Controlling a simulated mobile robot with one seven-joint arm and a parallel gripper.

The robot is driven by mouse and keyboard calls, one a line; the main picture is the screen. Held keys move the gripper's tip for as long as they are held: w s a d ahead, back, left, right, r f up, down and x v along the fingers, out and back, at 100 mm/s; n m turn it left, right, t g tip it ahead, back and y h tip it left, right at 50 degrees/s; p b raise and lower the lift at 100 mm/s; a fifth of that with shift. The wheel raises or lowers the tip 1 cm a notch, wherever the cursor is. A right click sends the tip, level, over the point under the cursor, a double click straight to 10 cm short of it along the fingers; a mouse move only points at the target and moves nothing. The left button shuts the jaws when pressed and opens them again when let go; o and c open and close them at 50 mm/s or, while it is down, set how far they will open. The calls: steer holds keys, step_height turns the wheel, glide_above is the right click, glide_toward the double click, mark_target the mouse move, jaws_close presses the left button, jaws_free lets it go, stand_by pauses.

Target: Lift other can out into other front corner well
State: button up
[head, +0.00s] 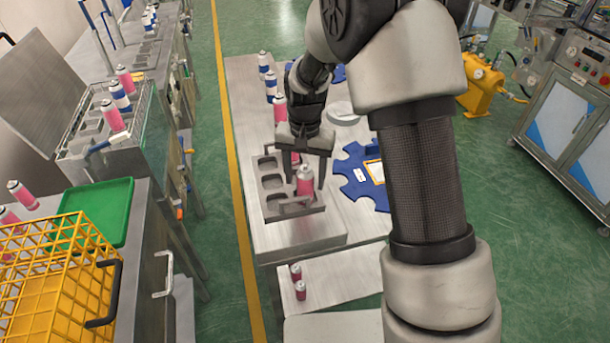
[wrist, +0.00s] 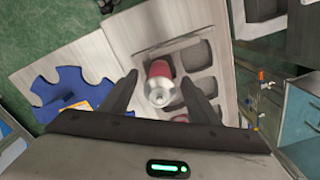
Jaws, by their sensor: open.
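A pink can with a silver domed top (head: 304,182) stands upright in the right-hand column of a grey tray with wells (head: 312,210). In the wrist view the can (wrist: 160,70) is seen from above, between the fingers. My gripper (head: 304,177) is open around it, one finger on each side, with a gap showing on both sides in the wrist view (wrist: 160,88). The left column of wells (head: 271,181) is empty in the head view. The can's base is hidden, so its exact seating cannot be told.
Blue notched plates (head: 358,190) lie right of the tray. Blue-and-white cans (head: 271,84) and a pink can (head: 279,110) stand behind my gripper. Small red cans (head: 300,290) stand on a lower surface in front.

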steer(key=shift+r, duration=0.1)
step_height(320, 180, up, 17)
steer(key=p, duration=0.1)
steer(key=shift+r, duration=0.15)
